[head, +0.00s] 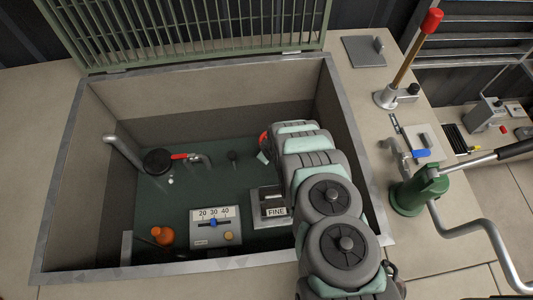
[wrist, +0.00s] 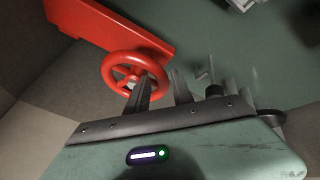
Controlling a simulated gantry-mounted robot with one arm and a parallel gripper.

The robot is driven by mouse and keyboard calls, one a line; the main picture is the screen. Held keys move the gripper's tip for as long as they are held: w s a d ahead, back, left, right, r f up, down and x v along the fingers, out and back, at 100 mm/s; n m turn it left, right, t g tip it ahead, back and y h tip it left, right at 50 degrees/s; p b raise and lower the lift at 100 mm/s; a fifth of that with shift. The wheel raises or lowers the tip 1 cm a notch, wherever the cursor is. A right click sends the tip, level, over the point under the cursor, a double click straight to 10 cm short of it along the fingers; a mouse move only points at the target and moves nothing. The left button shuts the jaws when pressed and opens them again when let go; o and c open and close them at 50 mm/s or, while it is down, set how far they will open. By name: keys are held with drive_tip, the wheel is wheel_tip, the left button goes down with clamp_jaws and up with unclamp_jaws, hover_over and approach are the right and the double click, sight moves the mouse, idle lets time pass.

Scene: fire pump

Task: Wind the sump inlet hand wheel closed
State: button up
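The red hand wheel (wrist: 117,62) shows in the wrist view, a spoked ring beside a red block-like body (wrist: 105,22). My gripper (wrist: 160,88) is open, with a gap between its two dark fingers. One finger overlaps the near rim of the wheel in the picture; I cannot tell whether it touches. The other finger is to the right of the wheel. In the head view my arm reaches down into the sump and hides most of the wheel area; only a bit of red (head: 263,138) shows beside my gripper.
The sump (head: 209,69) has a raised metal rim, with a green grate (head: 210,30) standing open behind it. Inside are a gauge box (head: 215,236), a FINE box (head: 266,206), a black round part (head: 157,161) and an orange float (head: 162,235). A green hand pump (head: 408,196) stands right.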

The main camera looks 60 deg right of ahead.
drive_tip(key=shift+w+d+f, duration=0.2)
drive_tip(key=shift+w+f, duration=0.15)
drive_tip(key=shift+f, duration=0.05)
clamp_jaws()
idle(0.4)
